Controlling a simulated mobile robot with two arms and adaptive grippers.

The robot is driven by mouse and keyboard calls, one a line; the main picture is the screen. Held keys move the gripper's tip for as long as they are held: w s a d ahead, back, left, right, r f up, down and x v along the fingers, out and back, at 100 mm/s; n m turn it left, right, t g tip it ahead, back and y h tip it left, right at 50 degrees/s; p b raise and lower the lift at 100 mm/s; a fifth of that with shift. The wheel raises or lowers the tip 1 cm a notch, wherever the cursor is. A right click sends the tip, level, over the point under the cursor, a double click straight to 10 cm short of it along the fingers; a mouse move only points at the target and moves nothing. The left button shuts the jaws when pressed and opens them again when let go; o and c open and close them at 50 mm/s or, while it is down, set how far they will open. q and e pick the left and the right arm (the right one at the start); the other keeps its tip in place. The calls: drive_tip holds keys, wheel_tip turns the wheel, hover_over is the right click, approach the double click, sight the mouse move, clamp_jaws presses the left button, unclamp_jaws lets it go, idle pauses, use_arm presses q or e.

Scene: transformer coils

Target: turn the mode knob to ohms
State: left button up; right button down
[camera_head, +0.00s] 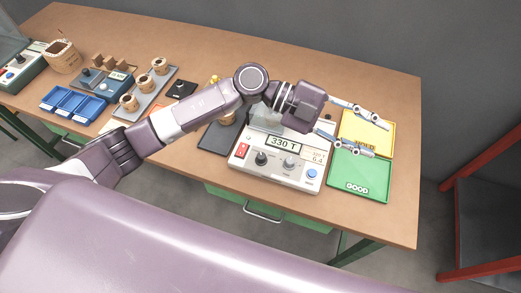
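A white tester (273,175) stands on the table at centre right. The labels around the knobs are too small to read, so I cannot tell which is the mode knob. My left gripper (379,140) is open and empty, its fingers spread to the right of the tester above the trays. My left arm passes over the tester's back and hides part of it. My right gripper is out of view.
A green tray (347,188) marked GOOD and a yellow tray (381,140) lie right of the tester. A dark pad (210,140) lies left of it. Farther left are a grey rack with coils (148,93), blue bins (72,106) and another device (20,72). The front-left tabletop is clear.

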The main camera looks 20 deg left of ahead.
use_arm(q)
drive_tip(key=a+f+g+y, duration=0.2)
drive_tip(key=a+f+y, duration=0.4)
drive_tip(key=a+f, duration=0.2)
drive_tip(key=n+y, duration=0.1)
drive_tip(key=y, duration=0.6)
approach(261, 155)
drive_tip(key=f, duration=0.2)
drive_tip(key=p+x, duration=0.1)
drive_tip(key=x, duration=0.2)
drive_tip(key=p+x, duration=0.1)
drive_tip(key=x, duration=0.3)
drive_tip(key=shift+s+d+r, duration=0.15)
drive_tip(key=shift+s+d, duration=0.05)
drive_tip(key=shift+c, duration=0.3)
clamp_jaws()
